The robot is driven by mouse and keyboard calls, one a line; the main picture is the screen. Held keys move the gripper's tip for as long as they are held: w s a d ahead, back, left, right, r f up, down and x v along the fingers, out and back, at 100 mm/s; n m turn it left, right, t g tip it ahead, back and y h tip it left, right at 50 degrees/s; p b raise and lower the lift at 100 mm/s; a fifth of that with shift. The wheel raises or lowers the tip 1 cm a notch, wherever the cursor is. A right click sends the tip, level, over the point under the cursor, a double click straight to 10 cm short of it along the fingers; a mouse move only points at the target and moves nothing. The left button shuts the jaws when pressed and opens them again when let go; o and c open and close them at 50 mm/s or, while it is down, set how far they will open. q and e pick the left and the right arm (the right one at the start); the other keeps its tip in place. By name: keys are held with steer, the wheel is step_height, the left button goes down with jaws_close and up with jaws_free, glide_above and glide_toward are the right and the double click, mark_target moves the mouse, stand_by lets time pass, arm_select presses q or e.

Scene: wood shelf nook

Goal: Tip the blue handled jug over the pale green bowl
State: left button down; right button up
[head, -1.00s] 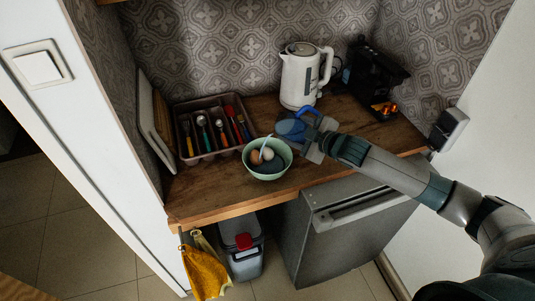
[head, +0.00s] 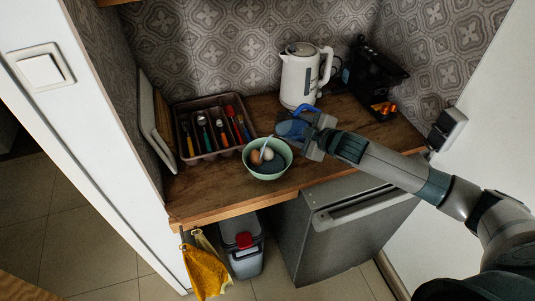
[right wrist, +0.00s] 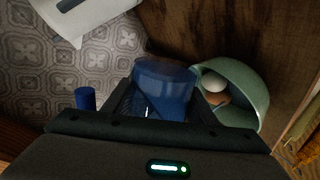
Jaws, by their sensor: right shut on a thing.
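The blue handled jug (head: 292,127) is on the right side of the wooden counter, just behind and right of the bowl. It also shows in the right wrist view (right wrist: 165,85), between the fingers. My right gripper (head: 312,133) is shut on the jug, coming in from the right and hiding part of it. The jug looks close to upright; whether it touches the counter is unclear. The pale green bowl (head: 267,173) stands near the counter's front edge and also shows in the right wrist view (right wrist: 250,82). It holds eggs and a light-coloured utensil. My left gripper is not in view.
A white kettle (head: 298,80) stands behind the jug. A black coffee machine (head: 372,72) is at the back right. A cutlery tray (head: 208,155) is left of the bowl. Bare counter (head: 205,195) lies at the front left.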

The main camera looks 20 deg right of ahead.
steer(key=shift+r, duration=0.2)
steer(key=shift+d+f+n+h, duration=0.2)
steer(key=shift+f+n+h, duration=0.15)
steer(key=shift+n+h, duration=0.2)
stand_by(0.8)
steer(key=shift+r+p, duration=0.2)
steer(key=shift+p, duration=0.3)
steer(key=shift+n+h, duration=0.25)
steer(key=shift+r+p, duration=0.1)
steer(key=shift+p, duration=0.5)
steer(key=shift+d+r+n+h+p, duration=0.1)
steer(key=shift+r+n+h+p, duration=0.2)
steer(key=shift+p, duration=0.4)
steer(key=shift+a+f+n+g+h+p, duration=0.35)
steer(key=shift+a+n+h+p, duration=0.2)
steer(key=shift+a+p, duration=0.35)
steer(key=shift+d+r+n+h+p, duration=0.1)
steer(key=shift+r+n+h+p, duration=0.15)
steer(key=shift+p, duration=0.15)
steer(key=shift+r, duration=0.2)
